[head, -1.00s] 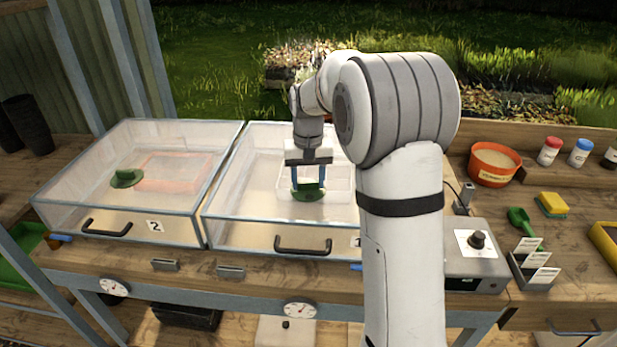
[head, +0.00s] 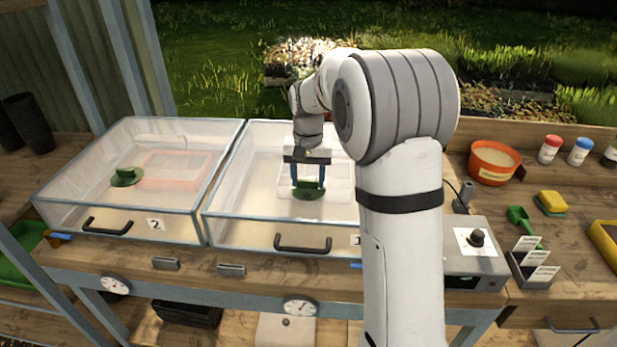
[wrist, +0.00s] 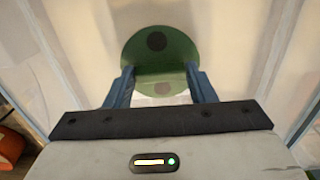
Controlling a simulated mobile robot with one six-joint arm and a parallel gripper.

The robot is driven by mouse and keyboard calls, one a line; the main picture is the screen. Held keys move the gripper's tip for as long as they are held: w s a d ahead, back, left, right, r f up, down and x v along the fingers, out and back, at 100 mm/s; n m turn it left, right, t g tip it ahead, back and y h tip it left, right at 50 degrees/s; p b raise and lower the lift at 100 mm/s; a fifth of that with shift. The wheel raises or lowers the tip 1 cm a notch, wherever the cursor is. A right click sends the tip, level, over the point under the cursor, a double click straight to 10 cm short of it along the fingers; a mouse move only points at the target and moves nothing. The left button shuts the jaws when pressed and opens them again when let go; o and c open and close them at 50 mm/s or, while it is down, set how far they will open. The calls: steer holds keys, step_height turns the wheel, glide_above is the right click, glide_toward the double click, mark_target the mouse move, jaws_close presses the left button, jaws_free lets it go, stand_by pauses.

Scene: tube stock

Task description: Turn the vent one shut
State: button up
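Vent one is a green round disc (head: 308,194) on the lid of the right-hand clear box (head: 240,228). In the wrist view the disc (wrist: 157,41) shows one dark round spot at the far side and a paler one at the near side. My gripper (head: 308,184) points down at it. In the wrist view my gripper's blue fingers (wrist: 160,72) stand apart, one on each side of the disc's middle, with a darker green band between their tips. Whether they press on it is not clear.
A left-hand box marked 2 (head: 152,224) has its own green vent (head: 126,177) with a raised grip. A control box with a black knob (head: 477,238), an orange pot (head: 493,165) and card holders (head: 532,268) stand to the right. Dials line the bench front.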

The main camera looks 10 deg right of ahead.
mark_target(308, 181)
steer(key=o, duration=0.4)
steer(key=shift+o, duration=0.2)
steer(key=shift+r, duration=0.1)
step_height(308, 181, up, 8)
steer(key=shift+f, duration=0.2)
steer(key=shift+s, duration=0.1)
